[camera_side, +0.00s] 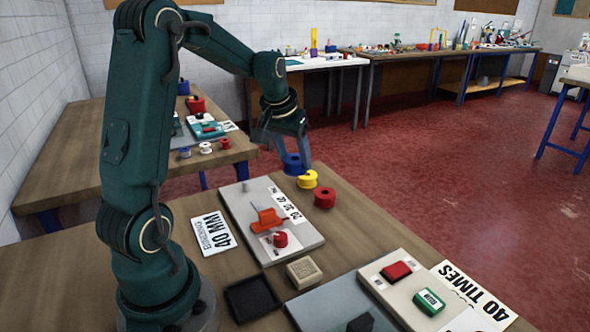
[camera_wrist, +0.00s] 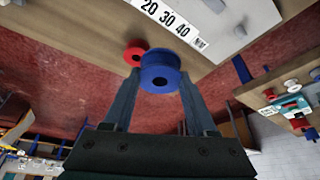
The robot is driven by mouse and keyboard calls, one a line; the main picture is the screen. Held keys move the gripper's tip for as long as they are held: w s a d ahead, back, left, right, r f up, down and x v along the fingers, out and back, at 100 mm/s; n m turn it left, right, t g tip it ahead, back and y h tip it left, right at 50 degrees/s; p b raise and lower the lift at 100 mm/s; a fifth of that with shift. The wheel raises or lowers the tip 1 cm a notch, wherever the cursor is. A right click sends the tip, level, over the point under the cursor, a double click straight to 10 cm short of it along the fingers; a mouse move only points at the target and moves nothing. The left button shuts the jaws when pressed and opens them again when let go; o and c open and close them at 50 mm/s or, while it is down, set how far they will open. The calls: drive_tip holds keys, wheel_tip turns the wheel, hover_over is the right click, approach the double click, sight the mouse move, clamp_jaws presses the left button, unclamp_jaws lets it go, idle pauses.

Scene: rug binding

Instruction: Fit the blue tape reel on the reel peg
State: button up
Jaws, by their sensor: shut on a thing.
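The blue tape reel (camera_side: 291,166) is held between the fingers of my gripper (camera_side: 298,160), above the far right edge of the table. In the wrist view the blue reel (camera_wrist: 160,64) sits between the two fingertips (camera_wrist: 160,82), its centre hole facing the camera. A short grey upright post (camera_side: 246,187), which looks like the reel peg, stands at the far end of the grey board (camera_side: 307,236). The reel is off to the right of that post and apart from it.
A yellow reel (camera_side: 308,180) and a red reel (camera_side: 324,198) stand near the held reel. An orange piece (camera_side: 267,221) and a small red part (camera_side: 280,240) are on the board. A black tray (camera_side: 251,298) and a beige block (camera_side: 303,273) lie nearer.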

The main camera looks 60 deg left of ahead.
hover_over(244, 184)
drive_tip(key=shift+a+n, duration=0.1)
drive_tip(key=shift+n, duration=0.2)
drive_tip(key=shift+f, duration=2.9)
drive_tip(key=shift+f, duration=1.85)
drive_tip(key=o, duration=1.4)
drive_tip(key=shift+o, duration=0.2)
drive_tip(key=shift+r, duration=0.1)
